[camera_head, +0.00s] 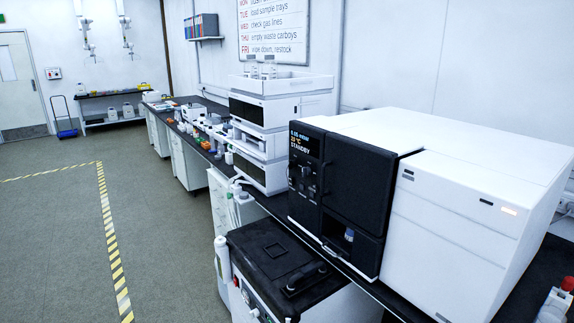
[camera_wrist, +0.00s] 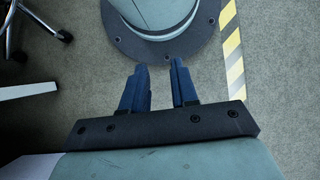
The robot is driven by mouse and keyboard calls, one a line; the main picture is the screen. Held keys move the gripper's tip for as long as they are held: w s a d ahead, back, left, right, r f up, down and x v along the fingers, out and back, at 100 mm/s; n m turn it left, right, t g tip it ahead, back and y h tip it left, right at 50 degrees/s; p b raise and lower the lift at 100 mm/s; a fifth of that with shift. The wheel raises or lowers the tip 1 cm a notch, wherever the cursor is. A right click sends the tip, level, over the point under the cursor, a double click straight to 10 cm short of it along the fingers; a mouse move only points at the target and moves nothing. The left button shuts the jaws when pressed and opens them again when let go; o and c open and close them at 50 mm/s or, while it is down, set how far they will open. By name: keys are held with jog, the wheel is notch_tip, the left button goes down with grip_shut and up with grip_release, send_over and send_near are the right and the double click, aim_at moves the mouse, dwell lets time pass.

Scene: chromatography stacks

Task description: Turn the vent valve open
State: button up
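I cannot tell for sure which part is the vent valve. In the head view, a white instrument (camera_head: 460,220) with a black front stands at the right; its display reads STANDBY. Small dark knobs (camera_head: 306,171) sit below that display. A low white unit with a black top (camera_head: 265,243) stands in front of the bench, with a red button (camera_head: 237,282) and small controls on its front, partly cut off by the frame. My gripper (camera_wrist: 159,66) shows only in the wrist view, pointing at the floor, its blue fingers apart with nothing between them.
A stack of white modules (camera_head: 262,150) stands left of the instrument on the long dark bench, with bottles beyond. A white cylinder (camera_head: 222,258) stands beside the low unit. Open floor lies left, with striped tape (camera_head: 113,250). Chair legs (camera_wrist: 35,20) show in the wrist view.

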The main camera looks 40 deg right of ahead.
jog(key=shift+o, duration=0.7)
jog(key=w+d+r+t, duration=0.2)
jog(key=w+r, duration=0.3)
jog(key=w, duration=0.7)
jog(key=w+d+r+t, duration=0.2)
jog(key=w+d+r, duration=0.1)
jog(key=w, duration=0.9)
jog(key=shift+w+r+m, duration=0.3)
jog(key=shift+w+r, duration=0.05)
jog(key=shift+r, duration=0.5)
jog(key=w+d+r+t+h, duration=0.1)
jog(key=w+d+r, duration=0.25)
jog(key=w, duration=0.25)
jog(key=w+d+r+t+h, duration=0.1)
jog(key=w+d+r, duration=0.1)
jog(key=w+r, duration=0.25)
jog(key=n+h, duration=1.5)
jog(key=h, duration=0.1)
send_near(289, 162)
jog(key=a, duration=0.5)
jog(key=d+n, duration=0.1)
jog(key=d, duration=0.3)
jog(key=d+n, duration=0.1)
jog(key=d, duration=0.4)
jog(key=d+n, duration=0.2)
jog(key=d, duration=0.2)
jog(key=shift+d, duration=0.25)
